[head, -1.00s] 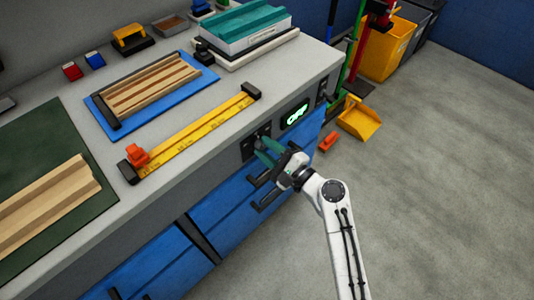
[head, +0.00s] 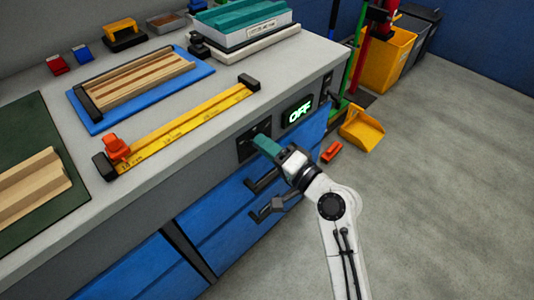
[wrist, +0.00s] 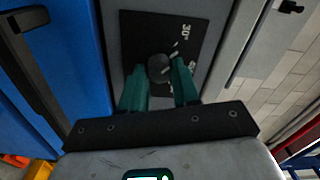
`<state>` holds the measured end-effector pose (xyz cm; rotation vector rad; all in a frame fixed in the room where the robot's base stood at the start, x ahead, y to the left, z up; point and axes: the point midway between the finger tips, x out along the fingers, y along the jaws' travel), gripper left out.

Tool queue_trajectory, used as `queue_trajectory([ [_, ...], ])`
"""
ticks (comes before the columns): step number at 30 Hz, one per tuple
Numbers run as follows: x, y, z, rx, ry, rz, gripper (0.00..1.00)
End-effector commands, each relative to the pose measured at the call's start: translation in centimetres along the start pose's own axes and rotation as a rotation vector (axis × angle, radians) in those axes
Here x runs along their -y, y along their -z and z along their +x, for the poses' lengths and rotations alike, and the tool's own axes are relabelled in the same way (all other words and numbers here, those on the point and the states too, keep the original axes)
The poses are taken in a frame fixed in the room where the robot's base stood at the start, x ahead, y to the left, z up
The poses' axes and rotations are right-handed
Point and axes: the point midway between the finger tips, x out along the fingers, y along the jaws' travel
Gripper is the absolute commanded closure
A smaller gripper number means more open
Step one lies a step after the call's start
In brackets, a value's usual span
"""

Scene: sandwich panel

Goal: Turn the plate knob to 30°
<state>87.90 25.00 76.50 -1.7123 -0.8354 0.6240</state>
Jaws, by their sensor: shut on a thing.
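The plate knob (wrist: 160,68) is a small dark grey round knob with a pale mark. It stands on a black plate (wrist: 140,28) on the bench's front panel, marked "30°" at its upper right in the wrist view. My gripper (wrist: 158,84) has teal fingers, one on each side of the knob, and is shut on it. In the head view, my gripper (head: 259,140) reaches the black plate (head: 246,149) on the bench front and hides the knob. I cannot read the knob's exact angle.
Blue drawers (head: 225,215) with dark handles lie below. A yellow ruler (head: 190,122) lies on the bench top. An orange dustpan (head: 361,131) is on the floor to the right.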

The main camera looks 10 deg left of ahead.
Motion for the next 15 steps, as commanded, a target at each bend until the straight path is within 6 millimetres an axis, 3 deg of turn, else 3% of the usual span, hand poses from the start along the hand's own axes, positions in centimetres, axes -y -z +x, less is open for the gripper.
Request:
queue_trajectory([
  [15, -0.22, -0.15, -0.01, 0.003, -0.002, -0.234, 1.00],
])
